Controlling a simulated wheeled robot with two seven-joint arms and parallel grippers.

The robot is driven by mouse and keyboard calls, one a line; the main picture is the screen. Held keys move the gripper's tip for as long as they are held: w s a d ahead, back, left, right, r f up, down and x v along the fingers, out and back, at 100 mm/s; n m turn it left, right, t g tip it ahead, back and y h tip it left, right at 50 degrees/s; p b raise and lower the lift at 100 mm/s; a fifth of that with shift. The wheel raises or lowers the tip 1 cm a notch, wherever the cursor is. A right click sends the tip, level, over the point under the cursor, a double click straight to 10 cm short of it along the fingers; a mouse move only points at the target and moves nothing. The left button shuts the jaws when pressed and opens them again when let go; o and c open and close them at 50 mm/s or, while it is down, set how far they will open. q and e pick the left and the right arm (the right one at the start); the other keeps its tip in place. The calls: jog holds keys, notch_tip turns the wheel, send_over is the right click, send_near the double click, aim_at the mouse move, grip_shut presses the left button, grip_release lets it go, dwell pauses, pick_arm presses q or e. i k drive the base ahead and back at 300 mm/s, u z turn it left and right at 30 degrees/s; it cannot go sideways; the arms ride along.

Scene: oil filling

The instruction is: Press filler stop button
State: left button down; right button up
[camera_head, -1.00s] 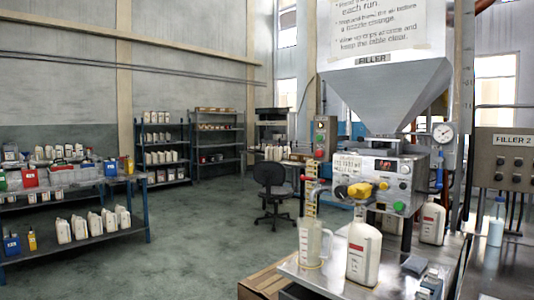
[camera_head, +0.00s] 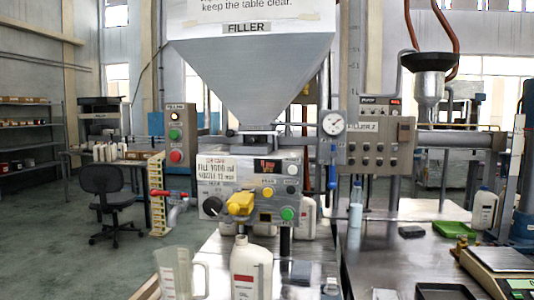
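The filler is a steel hopper (camera_head: 250,75) under a "FILLER" label, with a grey control panel (camera_head: 225,185) below it. The panel carries a red-lit display (camera_head: 268,166), a yellow button (camera_head: 268,193), a green button (camera_head: 288,214), a black knob (camera_head: 212,206) and a yellow valve handle (camera_head: 241,203). A grey box (camera_head: 180,130) to its left has a green button (camera_head: 174,134) and a red button (camera_head: 176,156). The button labels are too small to read, so I cannot tell which one is the stop. Neither of my grippers is in view.
A clear measuring jug (camera_head: 175,275) and a white bottle (camera_head: 250,268) stand on the steel table in front of the filler. A second panel marked "FILLER 2" (camera_head: 375,145) is to the right. A scale (camera_head: 502,260) stands at the right edge. A black chair (camera_head: 108,182) is at left.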

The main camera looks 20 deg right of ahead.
aim_at(175, 156)
jog(key=z, duration=0.5)
jog(key=i, duration=0.4)
jog(key=z, duration=0.35)
